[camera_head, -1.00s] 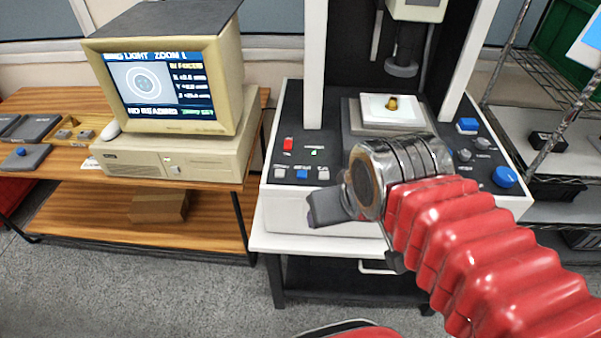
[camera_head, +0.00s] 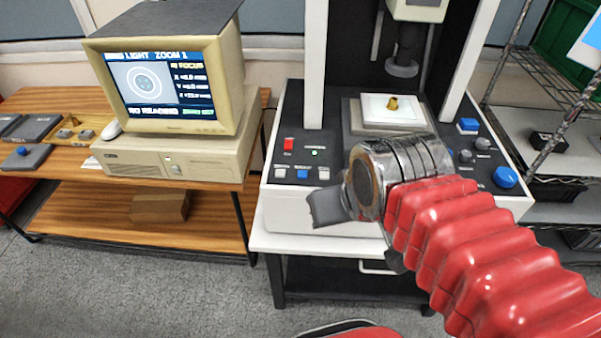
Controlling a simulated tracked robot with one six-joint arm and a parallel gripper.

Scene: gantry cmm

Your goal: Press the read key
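The measuring machine's dark control panel (camera_head: 268,150) has a front row of three keys left of my arm: a grey key (camera_head: 281,172), a blue key (camera_head: 303,173) and another grey key (camera_head: 324,173). Their labels are too small to read, so I cannot tell which is the read key. My gripper (camera_head: 325,208) is in front of this row, near the right grey key, its dark fingers pointing left. I cannot see a gap between the fingers. The monitor (camera_head: 160,85) shows a ring target, "IN FOCUS" and what looks like "NO READING".
A red switch (camera_head: 288,144) and a green lamp (camera_head: 314,153) are behind the keys. A brass part (camera_head: 392,103) stands on the white stage. A blue key (camera_head: 468,125), grey knobs and a large blue knob (camera_head: 505,177) are on the panel's right. A wire rack stands farther right.

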